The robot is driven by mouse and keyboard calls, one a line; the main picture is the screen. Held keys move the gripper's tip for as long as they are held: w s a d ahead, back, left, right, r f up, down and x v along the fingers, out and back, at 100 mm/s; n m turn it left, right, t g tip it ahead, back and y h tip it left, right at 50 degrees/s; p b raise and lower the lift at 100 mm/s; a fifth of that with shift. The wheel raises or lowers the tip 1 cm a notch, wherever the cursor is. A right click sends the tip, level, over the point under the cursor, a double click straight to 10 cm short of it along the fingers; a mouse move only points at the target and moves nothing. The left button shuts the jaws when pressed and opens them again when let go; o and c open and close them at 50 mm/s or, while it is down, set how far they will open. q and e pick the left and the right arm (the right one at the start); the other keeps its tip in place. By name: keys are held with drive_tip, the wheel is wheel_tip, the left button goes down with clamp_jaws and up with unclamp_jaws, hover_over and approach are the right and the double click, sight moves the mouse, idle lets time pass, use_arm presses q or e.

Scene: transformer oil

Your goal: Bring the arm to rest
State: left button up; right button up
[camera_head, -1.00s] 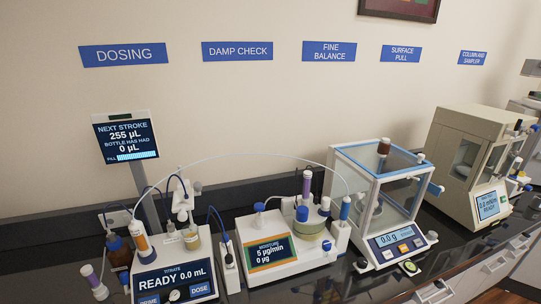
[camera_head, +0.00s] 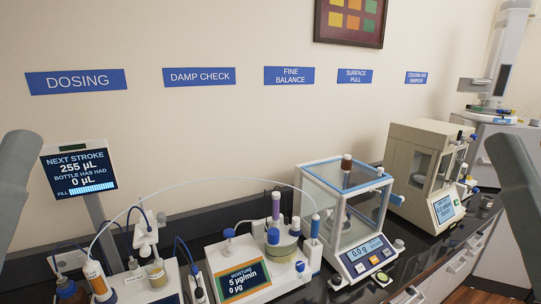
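Two grey arm parts of mine show at the picture's edges in the head view, one at the left and one at the right. Neither gripper's fingertips are in view, so I cannot see whether they hold anything. Both arm parts are raised in front of the bench, and neither visibly touches an instrument.
On the dark bench stand a dosing unit (camera_head: 150,283), a moisture meter (camera_head: 243,281), a glass-walled balance (camera_head: 362,262) and a beige instrument (camera_head: 408,160). A dosing screen (camera_head: 79,170) rises at the left. A tall white machine (camera_head: 497,75) stands at the far right.

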wheel_tip(320, 180, up, 19)
drive_tip(key=p, duration=1.6)
